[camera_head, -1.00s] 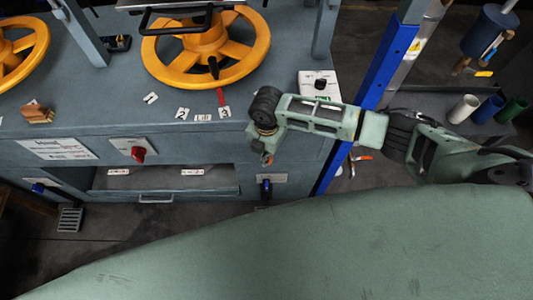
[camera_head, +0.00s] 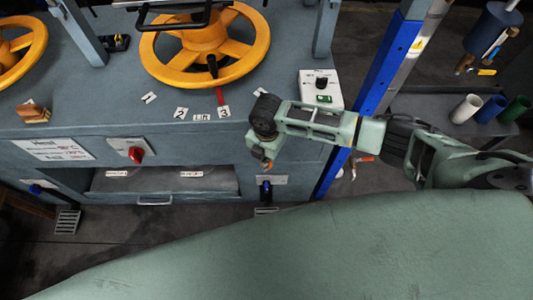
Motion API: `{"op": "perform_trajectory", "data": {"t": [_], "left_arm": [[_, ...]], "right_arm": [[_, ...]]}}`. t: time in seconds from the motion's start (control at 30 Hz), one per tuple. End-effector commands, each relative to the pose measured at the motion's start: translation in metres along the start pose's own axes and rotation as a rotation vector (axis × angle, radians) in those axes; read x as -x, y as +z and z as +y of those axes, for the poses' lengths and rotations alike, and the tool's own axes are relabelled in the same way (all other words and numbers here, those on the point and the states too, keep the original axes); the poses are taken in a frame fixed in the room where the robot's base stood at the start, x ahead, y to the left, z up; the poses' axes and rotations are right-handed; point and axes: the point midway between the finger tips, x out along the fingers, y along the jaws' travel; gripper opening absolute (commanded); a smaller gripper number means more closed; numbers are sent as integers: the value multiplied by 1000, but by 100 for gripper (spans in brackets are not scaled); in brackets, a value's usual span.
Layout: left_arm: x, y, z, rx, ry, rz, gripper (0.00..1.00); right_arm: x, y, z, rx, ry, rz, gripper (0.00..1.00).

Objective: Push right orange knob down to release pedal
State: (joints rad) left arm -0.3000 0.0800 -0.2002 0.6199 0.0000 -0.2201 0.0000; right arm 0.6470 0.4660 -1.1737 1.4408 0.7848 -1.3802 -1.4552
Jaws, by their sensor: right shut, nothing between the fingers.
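My right gripper (camera_head: 266,157) is shut and empty. It points down in front of the press's front face, right of the open shelf. Just below it, a dark blue handle (camera_head: 265,190) sticks out under a small white label. I make out no separate orange knob there; a small orange patch shows at the gripper's tip, and I cannot tell whether it belongs to the gripper. The right pedal (camera_head: 265,211) shows only as a thin strip above my green body. The left pedal (camera_head: 67,221) is a slotted plate near the floor. My left gripper is not in view.
The press (camera_head: 60,115) carries a large orange-yellow handwheel (camera_head: 180,76) on top and a red switch (camera_head: 136,154) in front. A white control box (camera_head: 321,92) and a blue post (camera_head: 386,65) stand near my right arm. Colored cups (camera_head: 491,110) stand at right.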

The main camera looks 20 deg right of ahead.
Motion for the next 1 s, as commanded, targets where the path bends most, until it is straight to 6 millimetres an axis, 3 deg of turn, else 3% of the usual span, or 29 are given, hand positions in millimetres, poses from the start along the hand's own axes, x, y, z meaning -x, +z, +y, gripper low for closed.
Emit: {"op": "perform_trajectory", "data": {"t": [0.27,1.0], "left_arm": [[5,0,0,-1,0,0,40],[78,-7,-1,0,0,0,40]], "right_arm": [[4,-1,-1,0,-2,2,0],[78,0,0,0,-1,1,0]]}}
